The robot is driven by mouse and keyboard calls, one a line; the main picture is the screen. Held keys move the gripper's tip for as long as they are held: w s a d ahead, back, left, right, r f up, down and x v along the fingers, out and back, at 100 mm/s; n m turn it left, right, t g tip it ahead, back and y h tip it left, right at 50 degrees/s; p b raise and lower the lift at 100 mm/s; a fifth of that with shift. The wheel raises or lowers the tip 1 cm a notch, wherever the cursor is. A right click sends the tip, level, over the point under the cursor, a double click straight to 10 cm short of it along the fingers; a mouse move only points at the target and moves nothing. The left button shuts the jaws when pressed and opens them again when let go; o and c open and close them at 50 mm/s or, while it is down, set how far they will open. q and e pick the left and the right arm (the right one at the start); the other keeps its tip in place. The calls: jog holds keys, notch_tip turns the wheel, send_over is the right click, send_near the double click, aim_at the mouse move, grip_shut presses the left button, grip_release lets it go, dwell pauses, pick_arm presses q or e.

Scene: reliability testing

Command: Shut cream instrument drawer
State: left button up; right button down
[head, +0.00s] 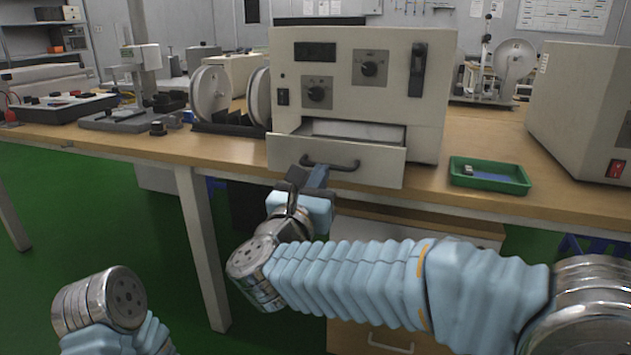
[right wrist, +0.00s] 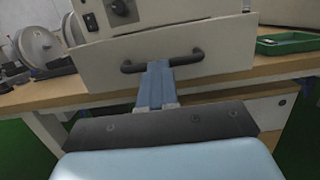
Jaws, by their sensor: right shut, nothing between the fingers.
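The cream instrument (head: 360,80) stands on the wooden bench, with dials and a dark switch on its front. Its drawer (head: 375,165) is pulled out toward me, and part of its inside shows behind the front panel. A dark handle (head: 330,163) is on the drawer front. My right gripper (head: 318,176) is shut and empty, with its fingertips at the drawer front by the handle. In the right wrist view the fingers (right wrist: 157,75) overlap the middle of the handle (right wrist: 162,62); I cannot tell whether they touch it. Of my left arm only a link shows in the head view.
A green tray (head: 489,177) lies on the bench right of the drawer. A second cream box (head: 580,110) with a red switch stands farther right. Reels (head: 210,92) stand left of the instrument. The wooden bench edge (head: 150,146) runs below the drawer.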

jog(key=f+b+x, duration=0.1)
jog(key=x, duration=0.4)
jog(key=f+b+x, duration=0.1)
jog(key=b+x, duration=0.1)
jog(key=x, duration=0.3)
jog(key=f+b+x, duration=0.1)
jog(key=x, duration=0.5)
jog(key=shift+w+b, duration=0.2)
jog(key=shift+b, duration=0.15)
jog(key=shift+w+r, duration=0.1)
jog(key=shift+w, duration=0.1)
jog(key=shift+d+r, duration=0.15)
jog(key=shift+r, duration=0.05)
